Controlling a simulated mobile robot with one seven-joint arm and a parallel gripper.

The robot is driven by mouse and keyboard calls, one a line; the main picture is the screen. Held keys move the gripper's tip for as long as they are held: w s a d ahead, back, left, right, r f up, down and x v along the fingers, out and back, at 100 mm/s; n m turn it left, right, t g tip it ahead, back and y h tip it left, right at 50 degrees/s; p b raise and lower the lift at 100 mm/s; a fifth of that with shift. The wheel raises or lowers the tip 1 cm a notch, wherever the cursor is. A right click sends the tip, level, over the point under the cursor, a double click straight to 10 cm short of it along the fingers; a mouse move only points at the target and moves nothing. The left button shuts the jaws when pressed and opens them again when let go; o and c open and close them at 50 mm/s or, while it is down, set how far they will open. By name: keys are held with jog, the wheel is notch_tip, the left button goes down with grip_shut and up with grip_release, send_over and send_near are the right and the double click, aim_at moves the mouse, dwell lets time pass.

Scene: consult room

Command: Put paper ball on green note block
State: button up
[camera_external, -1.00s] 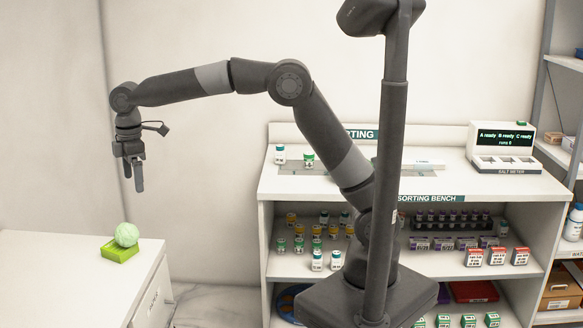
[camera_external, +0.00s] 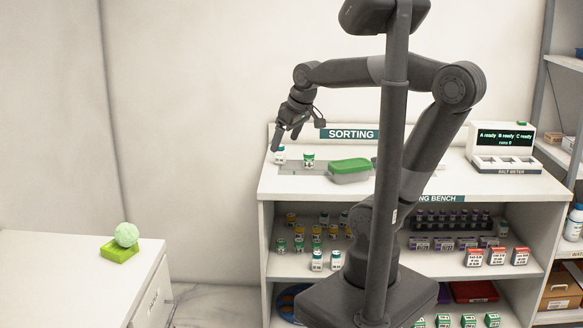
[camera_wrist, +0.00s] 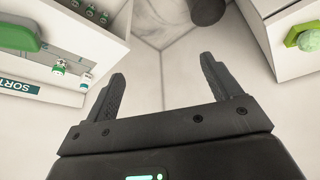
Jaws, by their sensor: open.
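The pale green paper ball (camera_external: 126,235) rests on top of the green note block (camera_external: 119,251) on the white cabinet at the left. In the wrist view the ball (camera_wrist: 309,40) and part of the block (camera_wrist: 292,37) show at the upper right edge. My gripper (camera_external: 286,143) is over the left end of the sorting bench, well to the right of the ball and apart from it. In the wrist view its two fingers (camera_wrist: 160,75) are spread with nothing between them.
The sorting bench (camera_external: 238,184) holds small bottles (camera_external: 309,160) and a grey tray with a green top (camera_external: 350,170). Its shelves carry several vials and boxes. A salt meter (camera_external: 503,147) stands at its right. The white cabinet top (camera_external: 60,262) is otherwise clear.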

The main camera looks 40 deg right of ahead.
jog(key=s+d+f+m, duration=0.3)
jog(key=s+d+f, duration=0.1)
jog(key=s, duration=0.2)
jog(key=shift+d+t+h, duration=0.15)
jog(key=shift+t+h, duration=0.15)
jog(key=shift+t, duration=0.1)
